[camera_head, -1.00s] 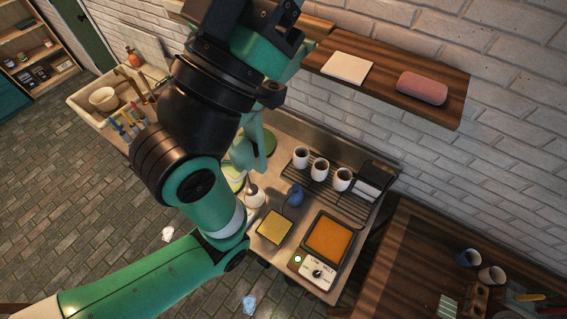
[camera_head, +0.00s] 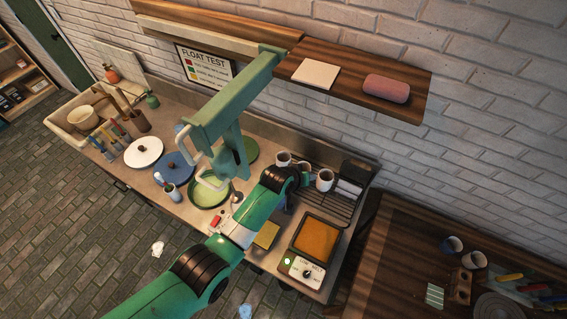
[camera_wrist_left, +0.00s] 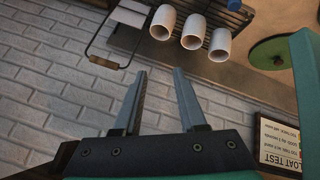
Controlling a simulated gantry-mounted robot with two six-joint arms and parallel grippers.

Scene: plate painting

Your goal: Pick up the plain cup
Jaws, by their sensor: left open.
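Three white cups stand in a row on the dark wire rack: a left cup (camera_head: 283,158), a middle cup partly hidden behind my gripper, and a right cup (camera_head: 325,181). In the left wrist view all three show, as cups (camera_wrist_left: 163,22), (camera_wrist_left: 193,32) and (camera_wrist_left: 220,44). I cannot tell which one is plain. My left gripper (camera_wrist_left: 161,70) is open and empty, its fingertips apart from the cups. In the head view its wrist is at the rack, and its fingers are not clearly seen. My right gripper is not in view.
A green beam (camera_head: 235,95) with hanging parts crosses above the counter, left of the rack. An orange tray (camera_head: 316,238) sits in front of the rack. A shelf (camera_head: 400,104) overhangs behind. Two mugs (camera_head: 452,244) stand on the right table.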

